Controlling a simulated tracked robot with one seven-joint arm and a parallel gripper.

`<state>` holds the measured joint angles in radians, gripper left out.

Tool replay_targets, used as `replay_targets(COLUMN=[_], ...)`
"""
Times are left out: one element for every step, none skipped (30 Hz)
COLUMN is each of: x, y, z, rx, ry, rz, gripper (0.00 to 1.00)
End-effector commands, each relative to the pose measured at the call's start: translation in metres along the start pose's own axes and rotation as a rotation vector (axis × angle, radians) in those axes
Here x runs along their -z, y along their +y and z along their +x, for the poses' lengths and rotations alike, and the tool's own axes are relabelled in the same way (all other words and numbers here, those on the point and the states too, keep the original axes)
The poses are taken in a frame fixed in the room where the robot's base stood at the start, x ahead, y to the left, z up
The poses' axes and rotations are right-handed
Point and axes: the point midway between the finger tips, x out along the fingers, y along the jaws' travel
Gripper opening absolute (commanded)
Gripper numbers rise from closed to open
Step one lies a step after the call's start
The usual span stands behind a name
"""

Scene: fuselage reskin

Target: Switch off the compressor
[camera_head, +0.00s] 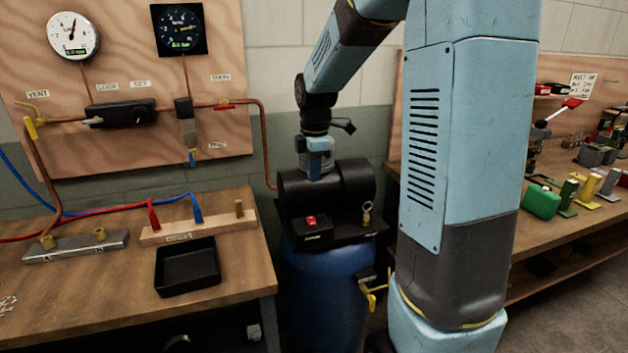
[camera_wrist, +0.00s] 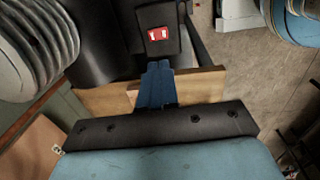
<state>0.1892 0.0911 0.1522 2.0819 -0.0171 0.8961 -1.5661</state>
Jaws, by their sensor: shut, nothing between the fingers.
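The compressor is a blue tank (camera_head: 322,290) with a black, double-barrelled top (camera_head: 355,185). A black switch box (camera_head: 313,238) with a red rocker (camera_head: 311,220) sits at its front left. In the wrist view the red rocker (camera_wrist: 158,34) shows white marks and lies just beyond my fingertips. My gripper (camera_head: 316,172) points down above the black top, behind the switch box in the head view. Its blue fingers (camera_wrist: 157,68) are shut with nothing between them. They appear apart from the rocker, but the exact gap cannot be told.
A ring-topped pin or valve (camera_head: 367,212) stands right of the switch. A yellow-handled valve (camera_head: 374,288) juts from the tank's right side. A bench with a black tray (camera_head: 187,268) and hoses is at left. A copper pipe (camera_head: 267,150) runs down close to the compressor.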

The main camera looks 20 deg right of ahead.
Motion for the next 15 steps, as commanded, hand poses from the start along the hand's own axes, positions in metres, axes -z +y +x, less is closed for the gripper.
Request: replay_targets(x=[-0.0009,-0.0012,-0.0014,-0.0017,-0.0021,-0.0024,-0.0025,-0.0027,-0.0027,-0.0025,-0.0023,-0.0020,-0.0019,-0.0018,-0.0018], y=[0.0005,0.0010,0.0019,0.0027,0.0035,0.0045,0.0051,0.0056,0.0063,0.0066,0.0069,0.0070,0.0069,0.0069,0.0069], z=[-0.0002,-0.0004,-0.0006,-0.0008,-0.0011,-0.0014,-0.0016,-0.0018,-0.0020,-0.0020,-0.0021,-0.0020,-0.0020,-0.0020,-0.0020], rx=[-0.004,-0.008,-0.014,-0.020,-0.025,-0.032,-0.037,-0.041,-0.045,-0.047,-0.048,-0.049,-0.049,-0.049,-0.048], ry=[0.000,0.000,0.000,0.000,0.000,0.000,0.000,0.000,-0.001,-0.001,0.000,0.000,0.000,0.000,0.000], rz=[0.001,0.002,0.002,0.002,0.002,0.002,0.002,0.002,0.002,0.001,0.001,0.000,0.000,0.000,0.000], gripper=[0.00,0.00,0.00,0.00,0.00,0.00,0.00,0.00,0.00,0.00,0.00,0.00,0.00,0.00,0.00])
